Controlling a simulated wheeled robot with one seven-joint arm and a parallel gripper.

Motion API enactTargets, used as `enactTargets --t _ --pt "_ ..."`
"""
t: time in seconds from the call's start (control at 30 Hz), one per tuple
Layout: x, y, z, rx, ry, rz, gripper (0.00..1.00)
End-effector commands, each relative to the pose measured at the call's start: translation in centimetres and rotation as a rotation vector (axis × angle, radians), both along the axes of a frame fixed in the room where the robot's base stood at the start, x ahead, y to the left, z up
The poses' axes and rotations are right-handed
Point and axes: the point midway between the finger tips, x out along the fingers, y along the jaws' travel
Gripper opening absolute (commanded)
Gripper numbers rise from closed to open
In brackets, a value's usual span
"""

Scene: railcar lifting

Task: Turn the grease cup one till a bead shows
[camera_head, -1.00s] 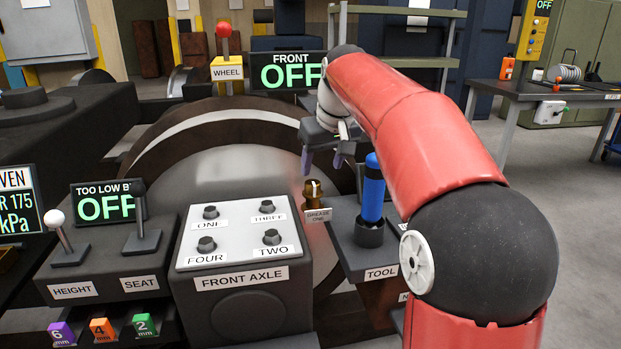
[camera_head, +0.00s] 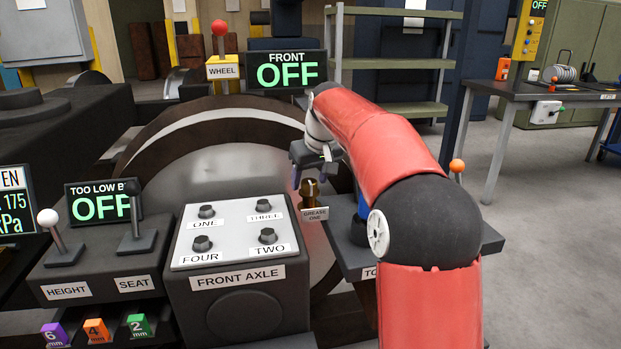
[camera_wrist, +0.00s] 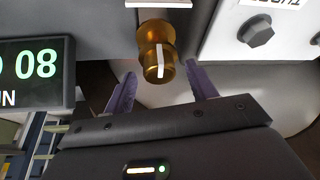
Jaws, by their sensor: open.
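The grease cup (camera_head: 310,192) is a small brass knob above the label reading GREASE ONE (camera_head: 315,214), to the right of the front axle panel. In the wrist view the brass cup (camera_wrist: 159,60) has a white stripe on its face. My gripper (camera_head: 312,172) is open and empty, close to the cup. In the wrist view its two purple fingers (camera_wrist: 162,82) stand apart, one on each side of the cup's near end, touching nothing that I can make out. No bead is visible on the cup.
The front axle panel (camera_head: 240,257) with several knobs stands left of the cup. The tool shelf (camera_head: 490,238) is to the right, its blue-handled tool (camera_head: 362,207) mostly hidden by my arm. A display (camera_wrist: 35,75) is left in the wrist view.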

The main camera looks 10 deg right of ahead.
Motion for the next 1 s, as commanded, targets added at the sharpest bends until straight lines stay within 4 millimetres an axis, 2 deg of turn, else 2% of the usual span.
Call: enactTargets --t 0.2,0.53,0.77,1.0 --pt "0.01 0.01 -0.03 0.0 0.0 0.0 0.56" --pt "0.0 0.01 -0.01 0.0 0.0 0.0 0.12" --pt "-0.02 0.06 0.06 0.0 0.001 -0.017 0.12" --pt "-0.04 0.21 0.17 0.0 0.001 -0.117 0.12"
